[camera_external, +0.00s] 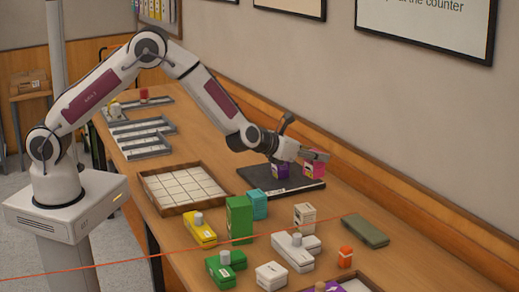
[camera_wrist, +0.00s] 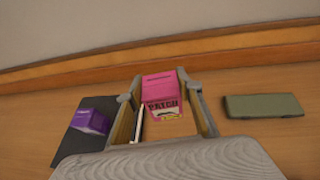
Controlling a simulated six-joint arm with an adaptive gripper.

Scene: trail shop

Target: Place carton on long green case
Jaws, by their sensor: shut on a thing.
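A pink carton (camera_external: 313,170) with "PATCH" printed on it is between the fingers of my gripper (camera_external: 316,158), which is shut on it. In the wrist view the carton (camera_wrist: 163,95) shows between the two fingers, with its pink top and printed face visible. The long green case (camera_external: 365,230) lies flat on the table, nearer the camera and to the right of my gripper. In the wrist view the green case (camera_wrist: 263,106) lies to the right of the fingers, apart from them, and its visible top is bare.
A purple box (camera_external: 281,171) stands on a black mat (camera_external: 262,183) beside my gripper. A white box (camera_external: 304,217), grey-white case (camera_external: 292,252), orange bottle (camera_external: 345,257), green box (camera_external: 239,218) and teal box (camera_external: 258,204) stand in front. A divided tray (camera_external: 150,181) is left. The wall runs behind.

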